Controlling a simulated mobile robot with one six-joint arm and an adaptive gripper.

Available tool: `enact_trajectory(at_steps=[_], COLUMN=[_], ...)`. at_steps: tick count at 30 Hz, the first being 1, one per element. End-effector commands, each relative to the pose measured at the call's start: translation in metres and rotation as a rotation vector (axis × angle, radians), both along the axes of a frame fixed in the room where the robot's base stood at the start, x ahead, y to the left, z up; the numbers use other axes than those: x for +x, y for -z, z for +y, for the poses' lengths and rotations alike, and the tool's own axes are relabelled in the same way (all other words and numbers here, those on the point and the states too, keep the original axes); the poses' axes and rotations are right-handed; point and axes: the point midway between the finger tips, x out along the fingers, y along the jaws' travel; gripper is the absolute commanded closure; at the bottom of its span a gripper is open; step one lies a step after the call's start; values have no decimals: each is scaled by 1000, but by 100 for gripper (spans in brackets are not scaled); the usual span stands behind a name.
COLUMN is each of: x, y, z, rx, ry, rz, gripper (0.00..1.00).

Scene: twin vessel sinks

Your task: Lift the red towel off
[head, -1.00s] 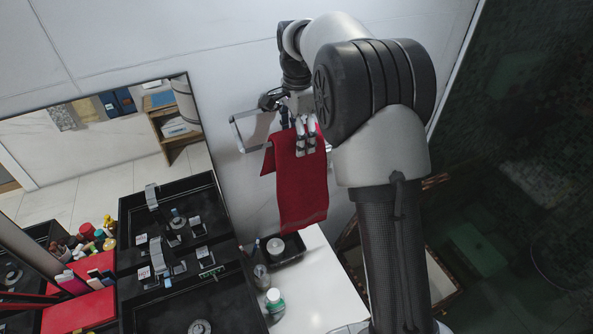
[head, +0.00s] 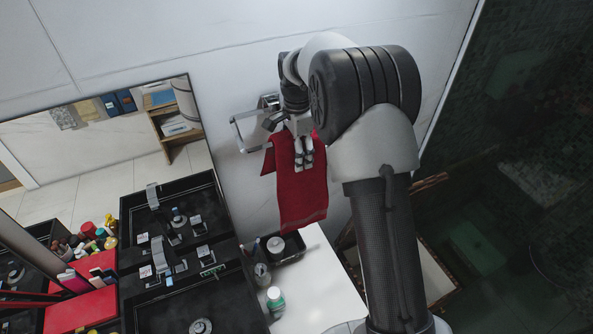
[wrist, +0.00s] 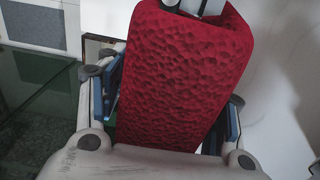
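The red towel (head: 303,196) hangs down from a rail (head: 240,133) on the white wall. In the wrist view the towel (wrist: 185,65) fills the middle, with a bit of shiny metal at its top edge. My gripper (head: 304,163) is in front of the towel's upper part in the head view. In the wrist view the two fingers of my gripper (wrist: 172,105) stand wide apart, one on each side of the towel. Whether they touch the cloth is hard to tell. My arm hides part of the rail's right side.
Black sinks (head: 200,300) and a mirror (head: 90,160) are at left. A dark glass area (head: 520,180) is at right.

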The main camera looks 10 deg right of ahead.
Motion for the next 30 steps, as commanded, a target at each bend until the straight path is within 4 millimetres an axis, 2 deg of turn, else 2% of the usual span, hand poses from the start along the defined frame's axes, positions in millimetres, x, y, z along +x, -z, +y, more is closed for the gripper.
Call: enact_trajectory(at_steps=[2,25,30], x=[0,0,0], y=[0,0,-1], z=[0,0,0], rx=[0,0,0], ry=[0,0,0], rz=[0,0,-2], gripper=[48,99,100])
